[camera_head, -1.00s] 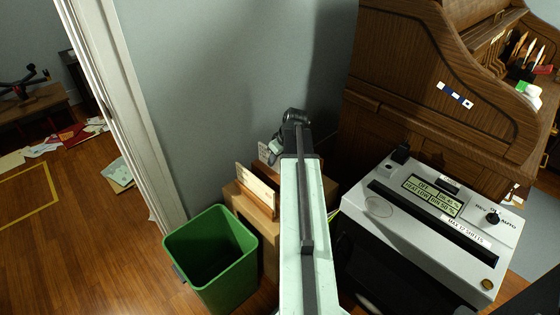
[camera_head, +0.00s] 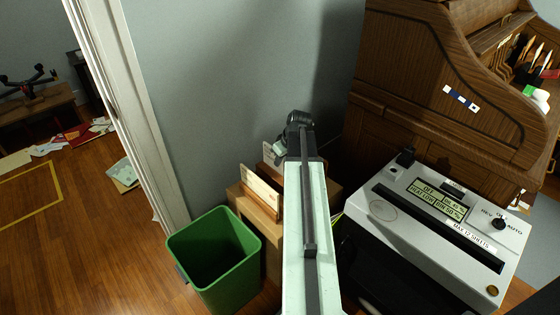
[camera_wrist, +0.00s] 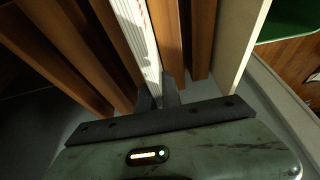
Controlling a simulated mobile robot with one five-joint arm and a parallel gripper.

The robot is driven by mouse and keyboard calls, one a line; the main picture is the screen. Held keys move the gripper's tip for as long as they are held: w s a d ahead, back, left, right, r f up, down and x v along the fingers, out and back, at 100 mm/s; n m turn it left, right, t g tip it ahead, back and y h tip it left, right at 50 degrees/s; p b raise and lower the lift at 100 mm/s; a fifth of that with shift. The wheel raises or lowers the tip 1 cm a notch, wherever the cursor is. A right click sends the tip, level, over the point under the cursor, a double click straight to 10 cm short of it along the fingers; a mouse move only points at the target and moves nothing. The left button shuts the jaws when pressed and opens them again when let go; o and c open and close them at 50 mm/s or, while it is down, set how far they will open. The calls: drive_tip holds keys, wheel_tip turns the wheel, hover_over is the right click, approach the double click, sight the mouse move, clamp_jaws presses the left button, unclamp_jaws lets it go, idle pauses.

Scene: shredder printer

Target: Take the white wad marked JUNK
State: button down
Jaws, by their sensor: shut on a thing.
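In the wrist view, my gripper (camera_wrist: 160,95) is shut on the edge of a white wad (camera_wrist: 140,35) with a fine red pattern along it. The wad stands as a narrow strip between brown wooden dividers (camera_wrist: 197,35). No JUNK mark can be read on it. In the head view, my arm hides the jaws and the wad. The wooden rack (camera_head: 247,211) shows left of my arm, with a pale labelled board (camera_head: 262,184) standing up from it.
A green bin (camera_head: 251,262) stands left of the rack, close to it. A white shredder (camera_head: 385,213) with a display is right of my arm, in front of a wooden roll-top desk (camera_head: 400,90). A grey wall (camera_head: 215,90) rises behind the rack. Papers lie on the far-left floor.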

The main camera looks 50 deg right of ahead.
drive_tip(key=shift+r, duration=0.45)
drive_tip(key=shift+r+p, duration=0.1)
drive_tip(key=shift+p, duration=0.25)
wheel_tip(320, 180, up, 10)
drive_tip(key=p, duration=1)
drive_tip(key=shift+r, duration=0.2)
